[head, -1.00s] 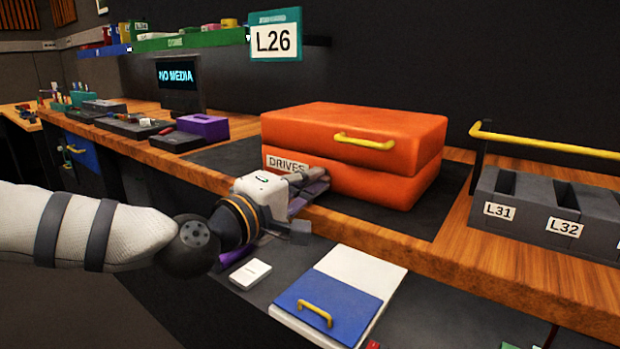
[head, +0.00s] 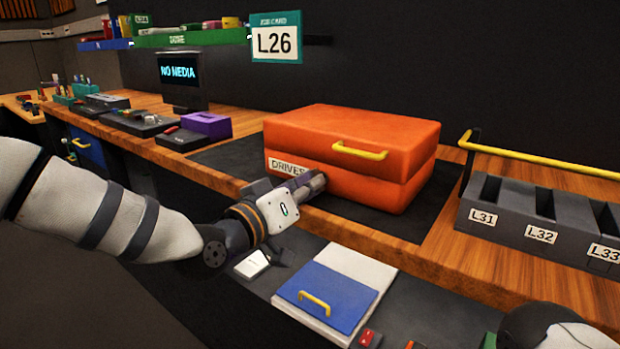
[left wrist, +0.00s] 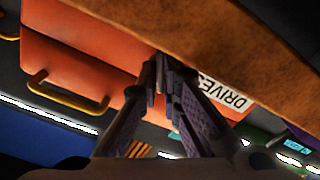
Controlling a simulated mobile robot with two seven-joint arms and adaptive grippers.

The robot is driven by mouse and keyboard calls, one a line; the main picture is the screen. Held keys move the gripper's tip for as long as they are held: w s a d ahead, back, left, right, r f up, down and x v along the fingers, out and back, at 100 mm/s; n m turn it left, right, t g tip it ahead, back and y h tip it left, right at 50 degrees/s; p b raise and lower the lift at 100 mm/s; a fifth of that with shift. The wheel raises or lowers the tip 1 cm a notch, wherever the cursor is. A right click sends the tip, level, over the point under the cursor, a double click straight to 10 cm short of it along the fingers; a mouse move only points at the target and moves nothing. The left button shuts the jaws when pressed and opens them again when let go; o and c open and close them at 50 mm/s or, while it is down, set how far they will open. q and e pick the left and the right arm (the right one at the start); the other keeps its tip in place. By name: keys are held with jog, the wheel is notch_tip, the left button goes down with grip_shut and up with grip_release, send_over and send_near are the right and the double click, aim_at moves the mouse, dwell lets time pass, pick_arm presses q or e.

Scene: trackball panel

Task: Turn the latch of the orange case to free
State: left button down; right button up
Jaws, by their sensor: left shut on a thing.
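The orange case (head: 355,150) lies closed on a dark mat on the wooden bench, with a yellow handle (head: 360,150) and a DRIVES label (head: 287,167) on its front. My left gripper (head: 318,181) is at the case's front face, just right of the label, and its fingers are shut. In the left wrist view the fingertips (left wrist: 163,66) meet the orange case (left wrist: 90,62) beside the DRIVES label (left wrist: 222,98). The latch is hidden by the fingers, so its angle cannot be seen. My right gripper is not in view.
A grey slotted rack (head: 540,225) and a yellow rail (head: 560,157) stand right of the case. A purple box (head: 206,125) is to the left. Below the bench edge is a blue panel with a yellow handle (head: 315,302). Part of my right arm shows at the lower right.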

pick_arm(q)
jog(key=m, duration=0.1)
jog(key=m+p, duration=0.1)
jog(key=m, duration=0.1)
jog(key=shift+r, duration=0.3)
jog(key=shift+f+m+p, duration=0.1)
jog(key=shift+m+p, duration=0.45)
jog(key=shift+m, duration=0.75)
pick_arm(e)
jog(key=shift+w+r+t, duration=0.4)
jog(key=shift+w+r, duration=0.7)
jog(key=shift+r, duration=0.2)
pick_arm(q)
jog(key=shift+f, duration=0.1)
jog(key=c, duration=2.1)
grip_release()
jog(key=shift+o, duration=0.2)
jog(key=v, duration=1.2)
